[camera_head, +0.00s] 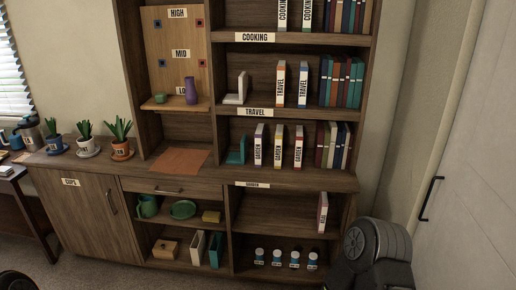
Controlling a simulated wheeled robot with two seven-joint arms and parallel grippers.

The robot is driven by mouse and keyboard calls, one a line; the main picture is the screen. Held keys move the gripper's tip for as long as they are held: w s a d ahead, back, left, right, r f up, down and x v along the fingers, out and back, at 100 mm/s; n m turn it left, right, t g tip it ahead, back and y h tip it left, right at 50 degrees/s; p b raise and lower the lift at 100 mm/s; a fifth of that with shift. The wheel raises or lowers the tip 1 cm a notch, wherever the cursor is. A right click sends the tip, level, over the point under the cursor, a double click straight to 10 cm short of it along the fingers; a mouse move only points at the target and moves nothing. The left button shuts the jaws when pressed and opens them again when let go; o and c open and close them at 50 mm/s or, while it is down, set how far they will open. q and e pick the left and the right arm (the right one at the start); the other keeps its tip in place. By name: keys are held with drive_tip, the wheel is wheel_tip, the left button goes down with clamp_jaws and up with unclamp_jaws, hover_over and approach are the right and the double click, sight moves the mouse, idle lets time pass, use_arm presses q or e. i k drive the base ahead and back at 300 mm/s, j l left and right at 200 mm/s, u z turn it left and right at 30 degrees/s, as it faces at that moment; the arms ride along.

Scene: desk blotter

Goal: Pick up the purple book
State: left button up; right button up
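I cannot single out a clearly purple book. A lone book (322,212) with a pinkish-red spine stands at the right of the lower compartment. Darker books (331,145) stand in a row at the right of the GARDEN books. Neither gripper shows; only dark parts of my own body appear at the bottom corners.
White-spined TRAVEL books (280,84) stand one shelf higher. A purple vase (191,91) stands on a small ledge (176,104) at the left. An orange-brown mat (180,161) lies on the counter. Several small jars (276,257) stand low down. Potted plants (121,143) stand at the left.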

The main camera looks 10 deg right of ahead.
sight(259, 134)
drive_tip(key=i+l, duration=0.1)
drive_tip(key=i, duration=0.55)
drive_tip(key=i+l, duration=0.15)
drive_tip(key=i, duration=0.5)
drive_tip(key=i+l, duration=0.1)
drive_tip(key=i, duration=0.55)
drive_tip(key=z, duration=1.95)
